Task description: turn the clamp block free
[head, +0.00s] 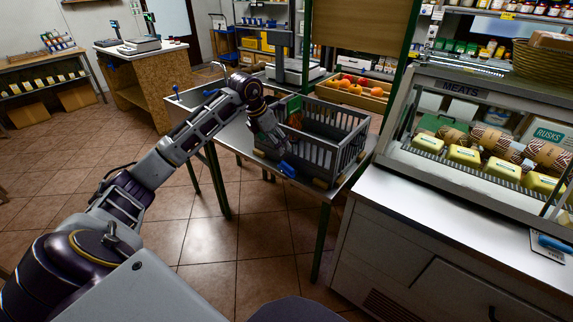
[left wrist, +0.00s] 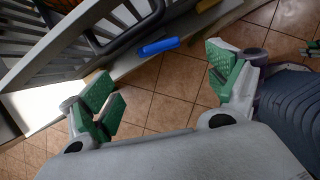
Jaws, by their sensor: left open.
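A grey slatted crate (head: 318,143) stands on the small metal table (head: 230,137). A small blue piece (head: 288,169), which looks like the clamp block, sits at the table's near edge by the crate's base. In the left wrist view the blue piece (left wrist: 158,47) lies beyond the fingertips, in the gap between them and apart from both. My left gripper (head: 276,147) is beside the crate's near left side. In the left wrist view my left gripper (left wrist: 168,88) is open and empty, its green pads wide apart. My right gripper is not in view.
A wooden block (head: 320,183) sits at the table's front edge by the crate. A scale (head: 292,70) and a fruit crate (head: 352,92) stand behind. The meats display counter (head: 450,200) is close on the right. The tiled floor at left is free.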

